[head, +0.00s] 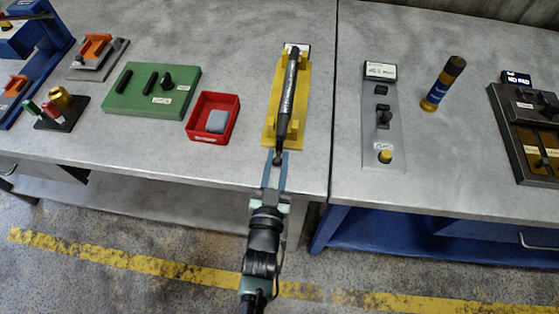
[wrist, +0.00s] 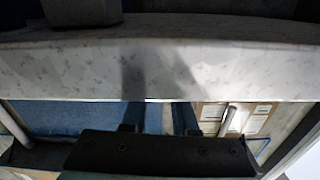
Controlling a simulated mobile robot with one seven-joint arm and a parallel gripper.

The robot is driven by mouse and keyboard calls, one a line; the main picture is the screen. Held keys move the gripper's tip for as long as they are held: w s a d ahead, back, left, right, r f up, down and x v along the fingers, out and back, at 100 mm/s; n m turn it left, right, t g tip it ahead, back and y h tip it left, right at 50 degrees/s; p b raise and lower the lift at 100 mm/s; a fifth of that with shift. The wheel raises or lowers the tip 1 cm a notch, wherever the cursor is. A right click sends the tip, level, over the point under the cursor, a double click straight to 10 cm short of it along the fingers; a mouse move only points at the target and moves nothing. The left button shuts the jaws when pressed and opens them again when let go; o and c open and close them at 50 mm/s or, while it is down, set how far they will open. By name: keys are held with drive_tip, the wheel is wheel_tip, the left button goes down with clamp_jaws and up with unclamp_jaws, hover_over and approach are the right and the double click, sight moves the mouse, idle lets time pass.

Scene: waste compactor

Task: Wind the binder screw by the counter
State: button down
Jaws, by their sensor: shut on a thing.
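The binder (head: 268,128) has a long yellow base on the grey bench near the middle of the head view. A long black screw (head: 288,95) with small pale lettering lies along it, its near end at the bench's front edge. My gripper (head: 277,158) is at that near end, its two fingers on either side of the dark tip and shut on it. A small white plate (head: 297,47) sits at the binder's far end; I cannot read it. In the wrist view the bench edge (wrist: 200,70) fills the upper part, and the grip itself is unclear.
A red tray (head: 213,130) with a grey block and a green panel (head: 152,92) stand left. Right of a bench seam are a grey panel (head: 383,130) with a small display (head: 381,70), a blue-and-yellow cylinder (head: 442,84) and a dark unit (head: 527,130).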

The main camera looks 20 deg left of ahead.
drive_tip(key=c, duration=0.7)
unclamp_jaws()
drive_tip(key=shift+s, duration=0.15)
drive_tip(key=b+v, duration=0.1)
drive_tip(key=v, duration=1.1)
drive_tip(key=shift+s+d, duration=0.1)
drive_tip(key=shift+s, duration=0.3)
